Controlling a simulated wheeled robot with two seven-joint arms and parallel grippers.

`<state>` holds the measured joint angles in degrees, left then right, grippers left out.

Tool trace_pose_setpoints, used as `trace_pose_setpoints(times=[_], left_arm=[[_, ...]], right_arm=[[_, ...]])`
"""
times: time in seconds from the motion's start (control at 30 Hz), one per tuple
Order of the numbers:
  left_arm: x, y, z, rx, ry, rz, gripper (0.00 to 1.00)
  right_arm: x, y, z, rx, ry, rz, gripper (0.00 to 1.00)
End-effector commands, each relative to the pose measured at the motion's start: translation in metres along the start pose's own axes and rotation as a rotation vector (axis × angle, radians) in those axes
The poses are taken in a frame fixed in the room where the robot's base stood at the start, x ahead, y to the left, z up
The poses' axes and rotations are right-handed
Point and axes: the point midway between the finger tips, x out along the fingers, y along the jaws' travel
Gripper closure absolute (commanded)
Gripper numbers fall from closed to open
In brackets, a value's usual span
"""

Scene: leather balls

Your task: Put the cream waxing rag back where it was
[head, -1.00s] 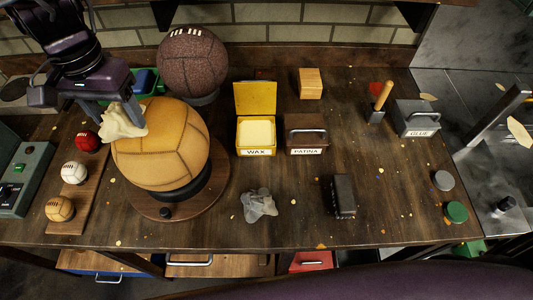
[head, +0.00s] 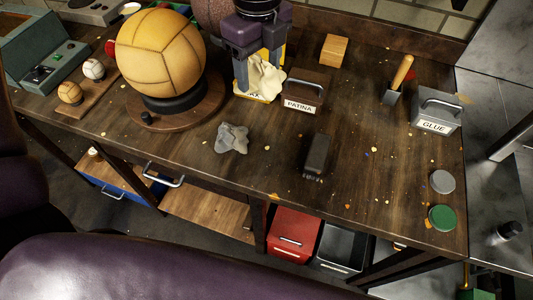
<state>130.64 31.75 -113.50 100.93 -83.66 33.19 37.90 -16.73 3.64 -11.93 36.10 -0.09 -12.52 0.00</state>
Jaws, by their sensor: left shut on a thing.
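The cream rag (head: 265,78) hangs crumpled in my left gripper (head: 255,62), which is shut on it and points down. The rag is in front of the yellow wax tin (head: 256,97) and hides most of it. I cannot tell whether the rag touches the tin. A grey crumpled rag (head: 232,138) lies on the bench (head: 190,158), in front of the tin. My right gripper is not in view.
The tan ball (head: 160,50) sits on a round stand to the left. The patina box (head: 304,90) is just right of the rag. A dark brush (head: 316,155), wooden block (head: 334,50), glue box (head: 437,112) and two round lids stand further right. The front middle is mostly clear.

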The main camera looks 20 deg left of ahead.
Motion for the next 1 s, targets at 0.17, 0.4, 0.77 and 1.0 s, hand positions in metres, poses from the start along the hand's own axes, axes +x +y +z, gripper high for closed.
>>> trace_pose_setpoints(times=[0.17, 0.4, 0.77, 1.0], left_arm=[[0.013, -0.005, -0.007, 0.272, -0.001, -0.001, 0.56], [0.035, -0.005, -0.009, 0.372, 0.004, 0.004, 0.56], [0.128, -0.005, -0.009, 0.367, 0.002, 0.005, 0.56], [0.166, -0.006, -0.008, 0.366, -0.001, 0.003, 0.56]], right_arm=[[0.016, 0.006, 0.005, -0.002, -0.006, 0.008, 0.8], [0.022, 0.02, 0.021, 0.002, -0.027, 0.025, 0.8], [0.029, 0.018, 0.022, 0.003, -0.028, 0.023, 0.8], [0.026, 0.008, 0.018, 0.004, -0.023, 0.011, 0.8]])
